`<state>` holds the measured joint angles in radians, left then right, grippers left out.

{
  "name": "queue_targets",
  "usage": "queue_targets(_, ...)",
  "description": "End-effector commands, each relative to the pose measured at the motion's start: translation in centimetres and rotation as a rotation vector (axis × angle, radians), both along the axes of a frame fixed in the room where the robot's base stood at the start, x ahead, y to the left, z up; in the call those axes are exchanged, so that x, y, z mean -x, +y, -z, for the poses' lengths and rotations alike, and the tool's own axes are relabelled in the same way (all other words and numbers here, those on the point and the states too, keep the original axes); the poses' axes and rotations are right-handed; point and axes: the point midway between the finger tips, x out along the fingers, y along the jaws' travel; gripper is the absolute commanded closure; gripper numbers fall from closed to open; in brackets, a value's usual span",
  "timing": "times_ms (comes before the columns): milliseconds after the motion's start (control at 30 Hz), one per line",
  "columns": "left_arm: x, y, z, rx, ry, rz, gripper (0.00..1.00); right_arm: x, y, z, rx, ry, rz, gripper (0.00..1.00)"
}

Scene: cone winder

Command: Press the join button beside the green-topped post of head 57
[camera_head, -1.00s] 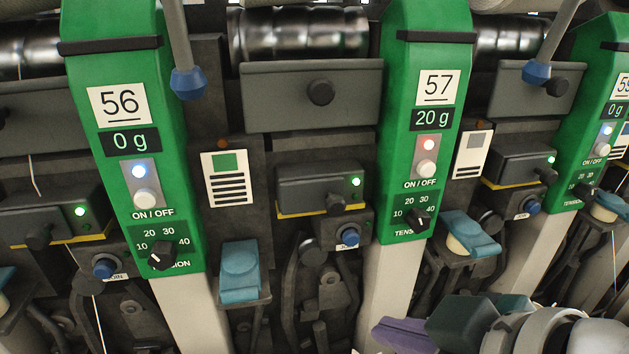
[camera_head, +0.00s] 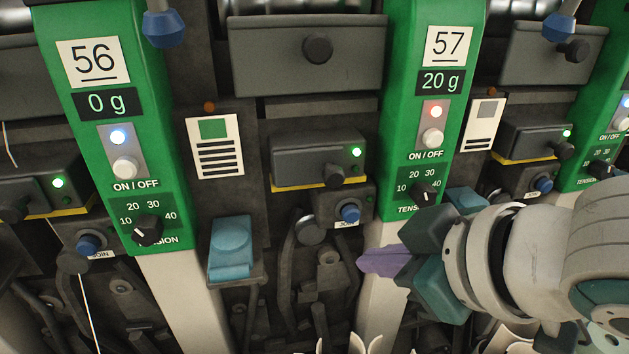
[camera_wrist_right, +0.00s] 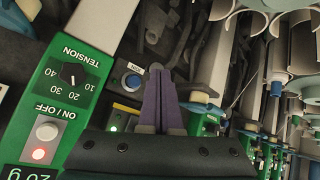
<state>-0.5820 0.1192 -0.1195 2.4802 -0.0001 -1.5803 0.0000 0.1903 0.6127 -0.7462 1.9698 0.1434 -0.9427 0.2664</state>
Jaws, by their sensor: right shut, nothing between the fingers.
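The green-topped post of head 57 (camera_head: 400,175) shows a "57" plate, "20 g" and a red light over a white button. It also shows in the wrist view (camera_wrist_right: 60,105). Just left of it in the head view is the blue join button (camera_head: 350,212) on a dark block with a partly visible label; the wrist view shows it too (camera_wrist_right: 133,81). My right gripper (camera_head: 364,262), with purple fingers shut and empty, is in front of the post's pale lower part, below and slightly right of the button. In the wrist view the fingertips (camera_wrist_right: 156,72) appear beside the button, apart from it. My left gripper is out of view.
Head 56's green post (camera_head: 110,130) and its blue button (camera_head: 88,243) are at the left. A teal part (camera_head: 231,245) juts out between the posts. Another blue button (camera_head: 543,184) is right of post 57. Dark levers (camera_head: 310,230) hang below the near join button.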

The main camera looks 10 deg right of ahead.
Motion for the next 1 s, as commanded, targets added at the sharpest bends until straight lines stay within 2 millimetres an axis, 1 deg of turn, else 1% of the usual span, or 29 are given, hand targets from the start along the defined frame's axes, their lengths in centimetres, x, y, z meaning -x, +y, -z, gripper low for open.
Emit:
queue_targets(33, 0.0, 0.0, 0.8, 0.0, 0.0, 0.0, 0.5, -0.8, 0.0, 0.3, 0.0, -0.004, 0.001, 1.0)
queue_targets(100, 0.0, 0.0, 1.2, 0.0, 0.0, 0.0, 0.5, -1.7, 0.1, 0.2, 0.0, -0.005, 0.0, 1.0)
queue_targets(200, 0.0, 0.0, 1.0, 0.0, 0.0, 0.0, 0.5, -2.8, 0.1, 0.0, 0.0, -0.002, 0.002, 1.0)
queue_targets(333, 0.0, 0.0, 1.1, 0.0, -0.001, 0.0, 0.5, -3.7, 0.1, 0.0, 0.0, 0.0, 0.001, 1.0)
queue_targets(533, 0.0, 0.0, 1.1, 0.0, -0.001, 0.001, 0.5, -4.2, 0.2, -0.1, -0.001, 0.001, 0.0, 1.0)
queue_targets(1000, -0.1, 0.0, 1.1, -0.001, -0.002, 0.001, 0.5, -4.1, 0.1, -0.1, -0.001, 0.0, 0.001, 1.0)
